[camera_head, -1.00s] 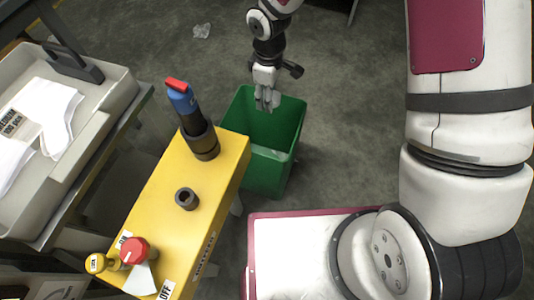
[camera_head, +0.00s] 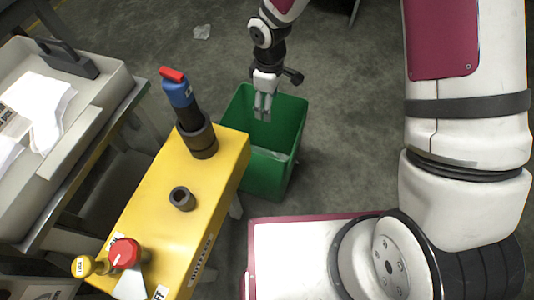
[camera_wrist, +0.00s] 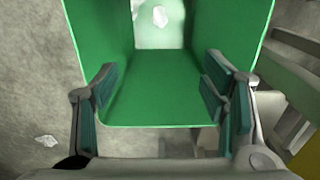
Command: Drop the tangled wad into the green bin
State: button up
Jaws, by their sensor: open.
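The green bin (camera_head: 297,125) stands on the floor beyond the yellow stand. My gripper (camera_head: 263,117) hangs over its opening, fingers pointing down. In the wrist view my gripper (camera_wrist: 160,98) is open with nothing between its wide-spread fingers, and the bin (camera_wrist: 155,85) fills the space beyond them. A pale, crumpled-looking patch (camera_wrist: 159,14) shows inside the bin at the top of the wrist view; I cannot tell for certain that it is the tangled wad. A small clear crumpled piece (camera_head: 201,32) lies on the floor at the back left.
The yellow stand (camera_head: 180,225) is close to the bin's left side. It carries a blue tool with a red top (camera_head: 178,90), a dark ring (camera_head: 182,198) and a red knob (camera_head: 124,253). A grey tray (camera_head: 95,105) with white gloves (camera_head: 50,110) is at left. Floor right of the bin is clear.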

jog(key=shift+r, duration=0.1)
notch_tip(320, 180, up, 12)
dwell(0.5)
